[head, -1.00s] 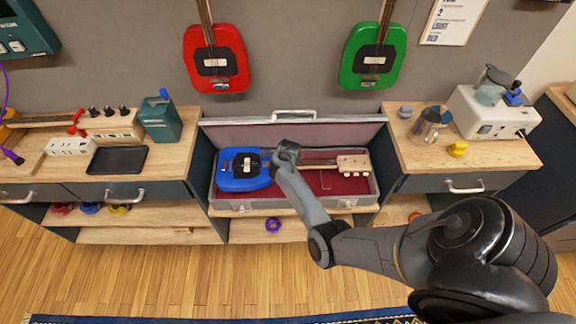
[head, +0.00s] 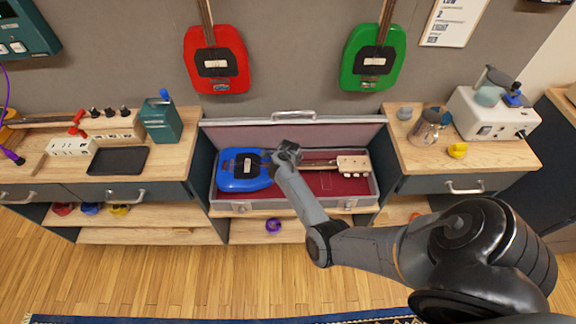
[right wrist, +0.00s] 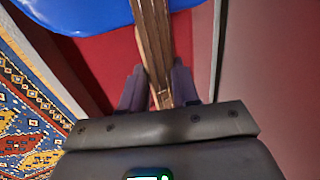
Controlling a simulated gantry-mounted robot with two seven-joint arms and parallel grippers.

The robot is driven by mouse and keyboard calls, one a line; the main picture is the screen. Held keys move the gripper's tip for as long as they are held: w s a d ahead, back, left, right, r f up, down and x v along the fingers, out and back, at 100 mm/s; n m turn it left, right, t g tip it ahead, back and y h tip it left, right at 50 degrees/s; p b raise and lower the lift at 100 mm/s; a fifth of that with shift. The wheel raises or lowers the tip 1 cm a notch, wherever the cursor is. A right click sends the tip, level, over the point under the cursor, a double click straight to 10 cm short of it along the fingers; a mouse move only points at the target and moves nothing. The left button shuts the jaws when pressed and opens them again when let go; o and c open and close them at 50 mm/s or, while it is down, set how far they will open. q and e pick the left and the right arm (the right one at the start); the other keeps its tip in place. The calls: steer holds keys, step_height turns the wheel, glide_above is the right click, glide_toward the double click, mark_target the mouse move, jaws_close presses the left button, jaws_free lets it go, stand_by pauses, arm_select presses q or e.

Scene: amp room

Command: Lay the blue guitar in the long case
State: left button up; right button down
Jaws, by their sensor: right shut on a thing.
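The blue guitar (head: 240,184) lies lengthwise within the open long case (head: 303,209), its body at the left and its pale headstock (head: 353,166) at the right. The case has a grey shell and a dark red lining. My right gripper (head: 280,163) is over the guitar where the neck meets the body. In the right wrist view, its two fingers (right wrist: 157,90) are on either side of the wooden neck (right wrist: 153,45), shut on it. The blue body also shows there (right wrist: 90,14). I cannot tell whether the guitar rests fully on the lining. My left gripper is not in view.
The case lid (head: 340,134) stands open at the back. A red guitar (head: 232,82) and a green guitar (head: 350,77) hang on the wall above. Wooden counters flank the case, with a black tray (head: 118,160) at left and a metal jug (head: 427,130) at right.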

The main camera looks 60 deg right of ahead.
steer(key=shift+w+d+r, duration=0.1)
steer(key=shift+r, duration=0.1)
steer(key=shift+f+b, duration=0.45)
steer(key=shift+f, duration=0.15)
steer(key=shift+f+b, duration=0.65)
steer(key=shift+f, duration=0.15)
steer(key=shift+f+b, duration=0.75)
steer(key=shift+f, duration=0.15)
steer(key=shift+f+b, duration=0.5)
steer(key=shift+f, duration=0.15)
steer(key=shift+f+b, duration=0.3)
stand_by(0.5)
steer(key=shift+f+b, duration=0.8)
steer(key=shift+f, duration=0.2)
